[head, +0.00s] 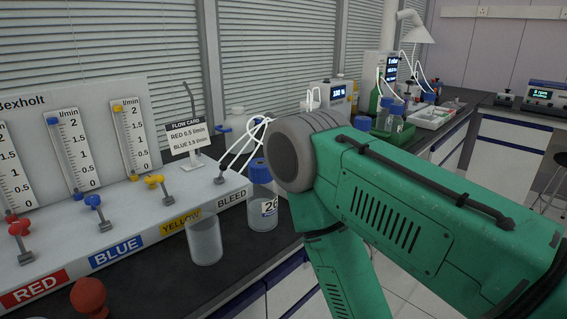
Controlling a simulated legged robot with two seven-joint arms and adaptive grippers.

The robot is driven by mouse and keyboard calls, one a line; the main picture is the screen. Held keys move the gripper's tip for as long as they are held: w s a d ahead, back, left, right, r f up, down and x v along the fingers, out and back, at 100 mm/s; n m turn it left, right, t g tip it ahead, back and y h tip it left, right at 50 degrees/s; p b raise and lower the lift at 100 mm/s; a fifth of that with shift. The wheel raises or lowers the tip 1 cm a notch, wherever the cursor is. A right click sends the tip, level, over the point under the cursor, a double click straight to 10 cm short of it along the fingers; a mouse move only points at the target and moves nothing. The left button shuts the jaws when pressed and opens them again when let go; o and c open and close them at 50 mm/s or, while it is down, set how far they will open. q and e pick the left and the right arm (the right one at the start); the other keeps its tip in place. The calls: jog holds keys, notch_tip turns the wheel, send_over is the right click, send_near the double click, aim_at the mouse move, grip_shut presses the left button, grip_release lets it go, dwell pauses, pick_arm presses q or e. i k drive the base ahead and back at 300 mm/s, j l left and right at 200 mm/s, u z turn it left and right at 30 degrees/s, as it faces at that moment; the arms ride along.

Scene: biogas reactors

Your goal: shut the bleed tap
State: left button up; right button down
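The panel's sloped front (228,199) carries the BLEED label at its right end. Above that label stands a small dark grey tap (219,175), the bleed tap by its place. It is too small to tell how its handle is turned. One of my green arms fills the right half of the view, with its grey round joint just right of the panel's end. Neither gripper shows in the head view. The flow card (186,134) stands behind the taps and reads RED 0.5 l/min and BLUE, a figure I cannot read surely.
Red (19,229), blue (94,203) and yellow (154,181) taps stand along the panel, under flow tubes. A clear beaker (205,242) and a blue-capped bottle (262,205) stand before it. White tubing (240,140) loops behind. A red ball-topped object (89,296) is at the lower left.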

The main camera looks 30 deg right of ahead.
aim_at(222, 168)
jog(key=z, duration=0.7)
